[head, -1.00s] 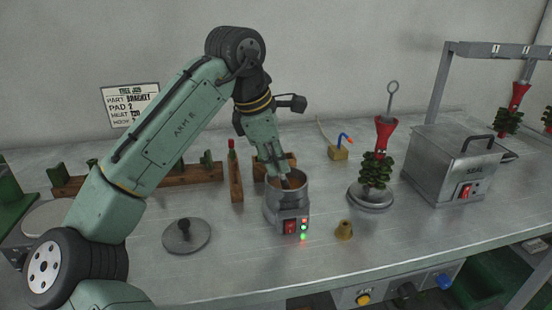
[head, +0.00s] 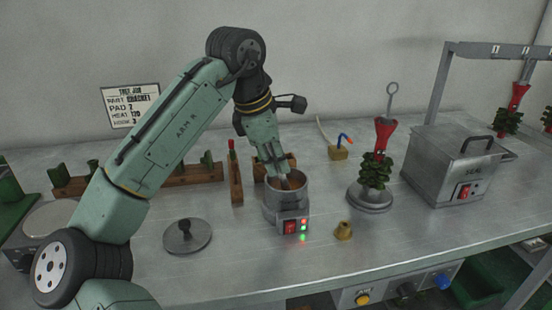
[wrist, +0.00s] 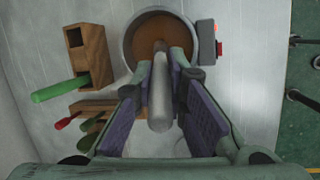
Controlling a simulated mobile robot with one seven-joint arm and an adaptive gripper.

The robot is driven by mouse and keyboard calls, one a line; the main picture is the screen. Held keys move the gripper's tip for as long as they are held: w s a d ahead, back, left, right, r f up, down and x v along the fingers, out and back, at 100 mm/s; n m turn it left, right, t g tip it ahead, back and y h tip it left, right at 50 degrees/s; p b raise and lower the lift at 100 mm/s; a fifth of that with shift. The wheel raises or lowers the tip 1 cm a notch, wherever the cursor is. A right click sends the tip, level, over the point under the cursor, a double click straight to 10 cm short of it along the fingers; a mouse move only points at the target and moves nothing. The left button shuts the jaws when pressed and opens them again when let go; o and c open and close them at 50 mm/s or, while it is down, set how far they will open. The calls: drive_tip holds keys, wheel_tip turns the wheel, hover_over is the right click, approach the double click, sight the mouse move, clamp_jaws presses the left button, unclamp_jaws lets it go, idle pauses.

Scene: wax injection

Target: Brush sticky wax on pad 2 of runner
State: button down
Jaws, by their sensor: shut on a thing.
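My gripper (head: 279,172) points down over the open metal wax pot (head: 287,207). In the wrist view, my gripper (wrist: 160,85) is shut on a pale grey rod-shaped handle (wrist: 159,100), apparently the brush. Its lower end reaches into the pot, over or into the brown wax (wrist: 150,35); the bristles are hidden. The pot's red switch and its red and green lights are lit. The runner tree (head: 384,130) stands upright on a round metal base (head: 370,203), right of the pot. It has a red top, a hook ring and green parts around its stem; I cannot tell which pad is pad 2.
A round lid (head: 187,238) lies left of the pot. A small brass cup (head: 343,231) stands at front right. Wooden racks (head: 236,184) stand behind left. A torch-like tool (head: 338,152) stands behind, and a metal SEAL box (head: 450,170) at right. A job sign (head: 131,106) reads pad 2.

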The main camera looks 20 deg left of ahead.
drive_tip(key=shift+r+p, duration=2.8)
drive_tip(key=shift+r, duration=0.6)
drive_tip(key=shift+s+f, duration=0.1)
